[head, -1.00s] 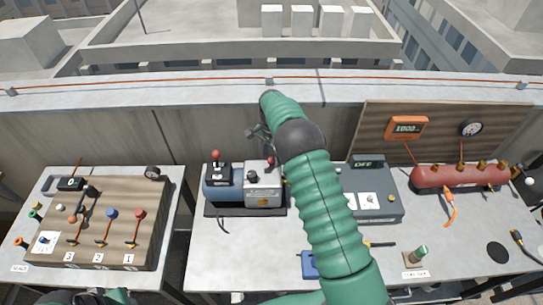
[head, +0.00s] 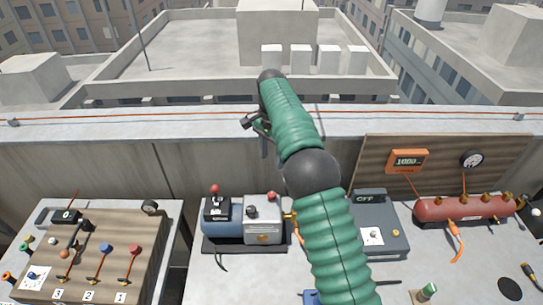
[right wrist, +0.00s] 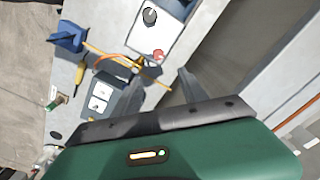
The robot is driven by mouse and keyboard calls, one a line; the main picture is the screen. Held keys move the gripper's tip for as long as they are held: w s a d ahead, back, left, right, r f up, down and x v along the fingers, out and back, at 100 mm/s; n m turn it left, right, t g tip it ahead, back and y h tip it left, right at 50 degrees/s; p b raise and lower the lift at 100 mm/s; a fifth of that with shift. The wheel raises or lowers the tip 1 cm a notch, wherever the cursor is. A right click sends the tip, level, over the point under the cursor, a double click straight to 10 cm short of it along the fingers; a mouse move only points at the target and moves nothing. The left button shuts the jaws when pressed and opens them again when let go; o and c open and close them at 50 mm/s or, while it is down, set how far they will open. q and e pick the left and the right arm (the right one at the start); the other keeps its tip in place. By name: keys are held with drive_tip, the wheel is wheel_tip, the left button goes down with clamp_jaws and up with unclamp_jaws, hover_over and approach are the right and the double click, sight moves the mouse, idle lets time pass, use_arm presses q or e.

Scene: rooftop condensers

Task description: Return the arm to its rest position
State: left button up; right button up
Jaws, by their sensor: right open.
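My right arm is green and ribbed with dark joints, and rises through the middle of the head view. Its gripper (head: 256,126) is small and dark at the upper end, seen against the parapet above the pump unit (head: 240,222). In the right wrist view the two dark fingers of the right gripper (right wrist: 160,88) stand apart with nothing between them. The bench and its devices lie beyond them. My left gripper is not in view.
A wooden valve board (head: 108,252) stands on the left table. A grey box marked OFF (head: 377,238) and a red manifold (head: 465,208) with gauges are right of my arm. The parapet (head: 90,125) runs behind. My arm hides part of the bench.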

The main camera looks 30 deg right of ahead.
drive_tip(key=shift+r, duration=0.1)
idle(0.4)
drive_tip(key=s+a+f+n+t+b, duration=0.1)
drive_tip(key=s+a+f+n, duration=0.3)
drive_tip(key=s, duration=0.4)
drive_tip(key=s+a+f+n+b, duration=0.1)
drive_tip(key=s+a+f+n, duration=0.3)
drive_tip(key=s, duration=0.5)
drive_tip(key=s+a+f+n+t, duration=0.1)
drive_tip(key=s+a+f+n, duration=0.4)
drive_tip(key=s+a+n, duration=0.2)
drive_tip(key=shift+s+a+t+b, duration=0.35)
drive_tip(key=shift+s+a, duration=0.3)
drive_tip(key=shift+a, duration=0.45)
drive_tip(key=shift+w+f, duration=0.1)
drive_tip(key=shift+f, duration=0.05)
drive_tip(key=shift+o, duration=0.3)
